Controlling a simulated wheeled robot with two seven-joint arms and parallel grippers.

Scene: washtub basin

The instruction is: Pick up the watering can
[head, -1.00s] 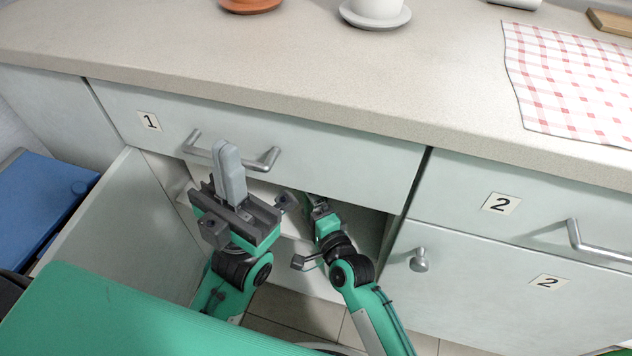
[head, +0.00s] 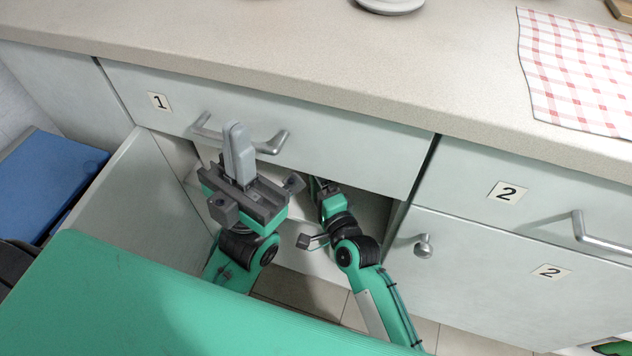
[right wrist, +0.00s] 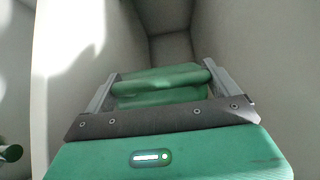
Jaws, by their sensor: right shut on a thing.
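In the right wrist view, a green piece, by its look part of the watering can (right wrist: 160,82), lies between the two grey fingers of my right gripper (right wrist: 160,85). The gripper is shut on it, inside the narrow pale cupboard. Its full shape is hidden. In the head view, my right arm reaches into the open cupboard below drawer 1, and the fingers and can are hidden there. My left gripper (head: 239,152) points up in front of drawer 1, with its grey fingers together and nothing visible between them.
The cupboard door (head: 135,215) stands open at left, beside a blue box (head: 45,185). The handle of drawer 1 (head: 270,143) is close behind my left gripper. The counter (head: 300,60) overhangs above. Cupboard 2 (head: 500,270) is closed at right. Cupboard walls closely flank the right gripper.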

